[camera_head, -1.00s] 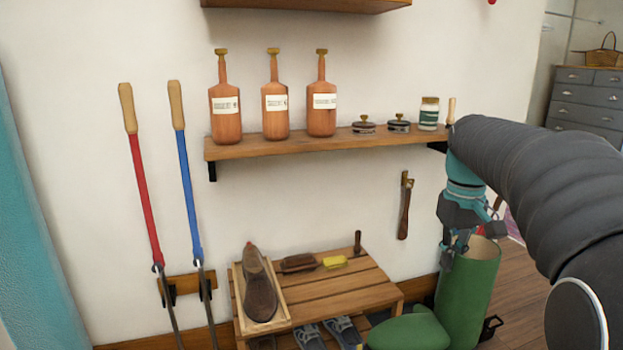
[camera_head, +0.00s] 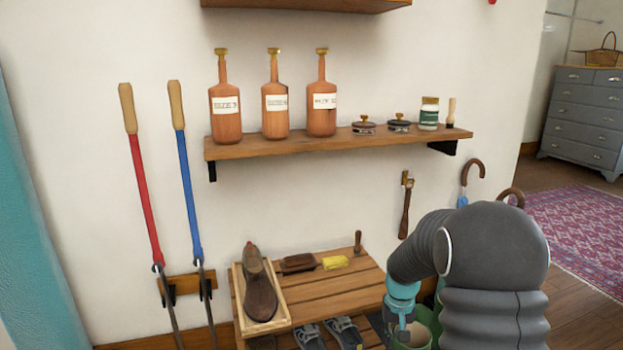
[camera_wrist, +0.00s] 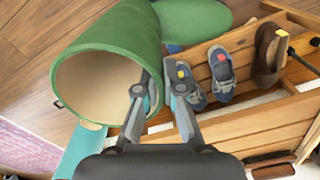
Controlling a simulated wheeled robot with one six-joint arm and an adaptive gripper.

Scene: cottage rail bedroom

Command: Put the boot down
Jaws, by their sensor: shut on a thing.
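The green boot (camera_wrist: 110,35) fills the upper left of the wrist view, its round open top facing the camera and its foot (camera_wrist: 195,20) pointing away to the right. My gripper (camera_wrist: 159,72) is shut on the boot's rim, with one finger inside the opening and one outside. In the head view, only part of the boot's top (camera_head: 424,335) shows low behind my arm, and my gripper's fingertips are hidden. Whether the sole touches the floor is not visible.
A wall shelf (camera_head: 300,147) carries bottles and tins. Umbrella handles (camera_head: 472,170) stand behind my arm. Open floor (camera_head: 580,290) lies right.

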